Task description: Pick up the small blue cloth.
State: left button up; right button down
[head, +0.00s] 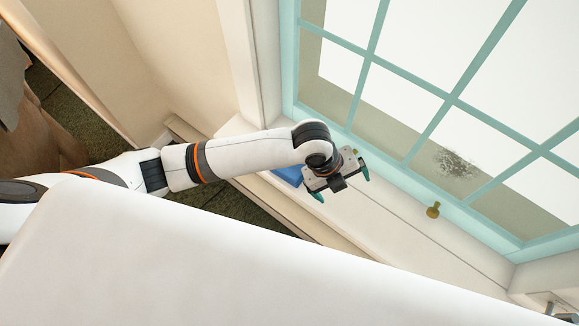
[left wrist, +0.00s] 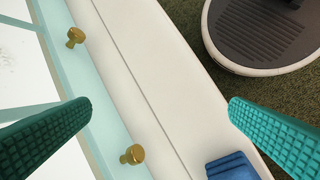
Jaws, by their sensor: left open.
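The small blue cloth (head: 289,175) lies on the white window sill, partly covered by my left wrist in the head view. In the left wrist view the blue cloth (left wrist: 232,167) shows at the bottom edge, cut off by the frame, near the right finger. My left gripper (head: 342,186) is open and empty above the sill, to the right of the cloth in the head view. Its two teal ribbed fingers stand wide apart in the left wrist view (left wrist: 160,105), with bare sill between them. My right gripper is not in view.
The pale sill (head: 385,232) runs along a teal-framed window (head: 408,163). A brass knob (head: 433,210) stands by the frame; two brass knobs show in the left wrist view, one upper (left wrist: 75,37) and one lower (left wrist: 132,155). Dark green carpet (head: 240,205) lies below the sill.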

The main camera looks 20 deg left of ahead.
pick_arm(q)
jog(key=w+a+m+g+y, duration=0.1)
jog(key=w+a+m+y, duration=0.5)
jog(key=a+m, duration=0.6)
jog(key=shift+n+h, duration=0.7)
jog(key=shift+n, duration=0.1)
jog(key=f, duration=0.3)
jog(key=w+a+f, duration=0.1)
jog(key=f, duration=0.3)
jog(key=a+f+p, duration=0.1)
jog(key=f, duration=0.2)
jog(key=shift+w+f, duration=0.15)
jog(key=shift+f, duration=0.25)
jog(key=shift+a, duration=0.1)
jog(key=c, duration=0.7)
notch_tip(320, 180, up, 10)
jog(key=shift+r, duration=0.1)
